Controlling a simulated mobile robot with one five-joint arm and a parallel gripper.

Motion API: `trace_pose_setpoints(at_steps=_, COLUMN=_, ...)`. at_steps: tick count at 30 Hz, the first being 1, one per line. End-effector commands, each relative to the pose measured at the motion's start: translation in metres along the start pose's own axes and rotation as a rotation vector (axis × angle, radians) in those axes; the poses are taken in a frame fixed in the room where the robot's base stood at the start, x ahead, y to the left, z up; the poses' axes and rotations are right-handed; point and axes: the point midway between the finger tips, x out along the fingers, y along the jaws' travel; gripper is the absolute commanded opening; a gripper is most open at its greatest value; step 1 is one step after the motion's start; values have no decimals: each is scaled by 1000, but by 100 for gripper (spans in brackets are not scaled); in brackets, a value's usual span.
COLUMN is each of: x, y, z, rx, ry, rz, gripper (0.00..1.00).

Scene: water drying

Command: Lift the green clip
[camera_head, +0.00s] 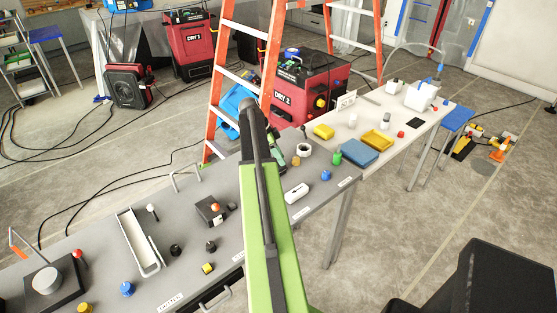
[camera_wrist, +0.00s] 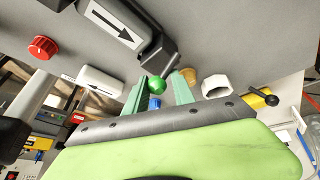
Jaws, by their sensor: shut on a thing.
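My gripper (camera_wrist: 159,80) shows in the wrist view as two pale green fingers, one on each side of a bright green round part (camera_wrist: 157,86). I take this part as the green clip. The gripper is shut on it. A dark piece (camera_wrist: 158,54) lies right behind the round part; I cannot tell whether they are joined. In the head view my gripper (camera_head: 278,154) is over the far end of the grey table, mostly hidden behind my arm, and the clip cannot be made out there.
The grey table (camera_head: 190,260) holds a tray (camera_head: 139,243), knobs and a white block (camera_head: 297,193). An orange ladder (camera_head: 217,90) and a red dryer (camera_head: 315,88) stand behind.

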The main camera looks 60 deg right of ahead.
Motion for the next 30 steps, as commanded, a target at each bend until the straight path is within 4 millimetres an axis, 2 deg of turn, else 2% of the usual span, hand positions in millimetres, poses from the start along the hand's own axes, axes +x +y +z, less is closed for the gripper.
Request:
trace_pose_setpoints(at_steps=3, x=-3, y=-10, z=6, rx=-46, ry=68, rz=107, gripper=0)
trace_pose_setpoints(at_steps=9, x=-10, y=-11, z=6, rx=-96, ry=155, rz=234, gripper=0)
trace_pose_setpoints(at_steps=19, x=-14, y=-8, z=6, rx=-103, ry=166, rz=254, gripper=0)
trace_pose_setpoints(at_steps=20, x=-14, y=-8, z=6, rx=-103, ry=166, rz=254, gripper=31)
trace_pose_setpoints(at_steps=21, x=-14, y=-8, z=6, rx=-103, ry=166, rz=254, gripper=36)
trace_pose_setpoints(at_steps=24, x=-14, y=-8, z=6, rx=-103, ry=167, rz=252, gripper=46)
trace_pose_setpoints(at_steps=30, x=-14, y=-8, z=5, rx=-100, ry=169, rz=251, gripper=46)
